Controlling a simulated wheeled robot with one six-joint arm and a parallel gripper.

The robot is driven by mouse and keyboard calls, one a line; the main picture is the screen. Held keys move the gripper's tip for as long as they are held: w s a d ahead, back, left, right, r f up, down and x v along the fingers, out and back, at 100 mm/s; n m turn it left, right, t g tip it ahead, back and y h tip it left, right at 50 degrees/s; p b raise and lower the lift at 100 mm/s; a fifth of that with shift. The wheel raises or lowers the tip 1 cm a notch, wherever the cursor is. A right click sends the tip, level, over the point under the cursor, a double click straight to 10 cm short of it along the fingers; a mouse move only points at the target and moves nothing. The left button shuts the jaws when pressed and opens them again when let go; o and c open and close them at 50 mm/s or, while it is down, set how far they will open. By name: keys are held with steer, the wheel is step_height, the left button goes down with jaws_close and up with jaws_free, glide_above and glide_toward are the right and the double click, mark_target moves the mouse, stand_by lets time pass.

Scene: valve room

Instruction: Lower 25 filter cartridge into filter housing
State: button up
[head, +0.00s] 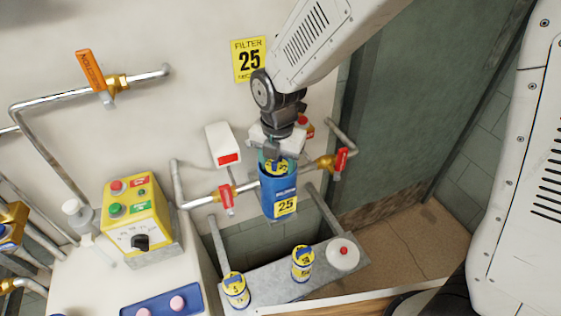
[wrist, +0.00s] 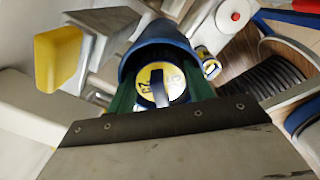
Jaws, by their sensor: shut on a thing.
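The filter housing (head: 279,190) is an upright blue cylinder on the wall pipe, labelled 25. My gripper (head: 276,160) points down at its open top. The fingers are shut on the 25 filter cartridge (head: 277,168), which has a yellow top. In the wrist view, the cartridge (wrist: 172,88) sits between two green fingers (wrist: 160,92), its dark handle across the top. The blue housing rim (wrist: 158,38) curves around its far side. The cartridge's body is hidden, so its depth in the housing cannot be told.
Two yellow-labelled cartridges (head: 236,290) (head: 302,263) and a white round lid (head: 343,254) with a red knob stand on a grey shelf (head: 270,287) below. Red-handled valves (head: 226,199) (head: 342,160) flank the housing. A yellow control box (head: 137,215) is at left.

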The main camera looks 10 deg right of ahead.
steer(key=shift+s+d+f, duration=0.15)
steer(key=shift+s+f, duration=0.25)
steer(key=shift+f, duration=0.2)
steer(key=shift+s+d+f, duration=0.1)
steer(key=shift+s+f, duration=0.3)
steer(key=shift+f, duration=0.15)
steer(key=o, duration=1.3)
steer(key=w+r, duration=0.1)
steer(key=r, duration=0.1)
steer(key=w+a+r, duration=0.1)
steer(key=w+r, duration=0.1)
steer(key=shift+w+r, duration=0.1)
steer(key=shift+r, duration=0.1)
steer(key=shift+c, duration=0.4)
steer(key=shift+o, duration=1.1)
steer(key=r, duration=0.1)
steer(key=s+r, duration=0.1)
steer(key=r, duration=0.3)
steer(key=shift+s+d+r, duration=0.15)
steer(key=shift+s+d, duration=0.15)
steer(key=shift+d, duration=0.05)
steer(key=shift+s+r, duration=0.2)
steer(key=shift+r, duration=0.1)
